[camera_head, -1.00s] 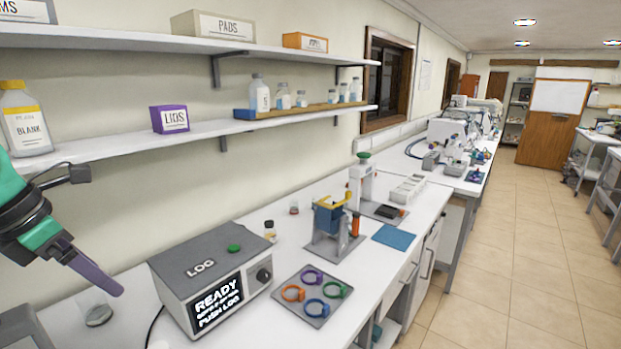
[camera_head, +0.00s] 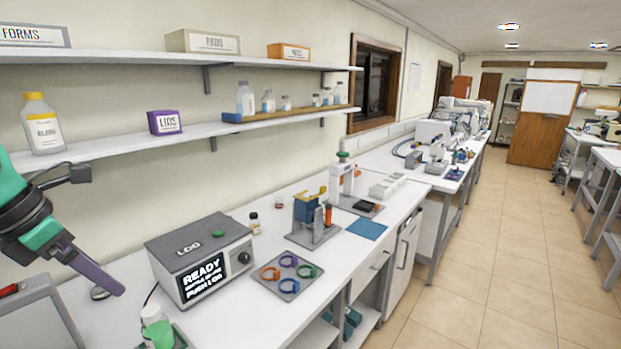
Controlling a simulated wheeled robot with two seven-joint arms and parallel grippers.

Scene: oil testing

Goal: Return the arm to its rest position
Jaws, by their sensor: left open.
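My left gripper (camera_head: 95,272) comes in from the left edge, with dark and green links and purple-grey fingers. It is open and empty, in front of the wall and above the left part of the bench (camera_head: 290,320). Its fingers point down and to the right, left of the grey LOG box (camera_head: 200,260), and appear apart from it. My right gripper is not in view.
The LOG box screen reads READY. A tray with coloured rings (camera_head: 288,277), a blue and yellow device (camera_head: 308,212) and a blue mat (camera_head: 367,229) stand to its right. Shelves (camera_head: 190,135) hang above. The tiled floor at right is clear.

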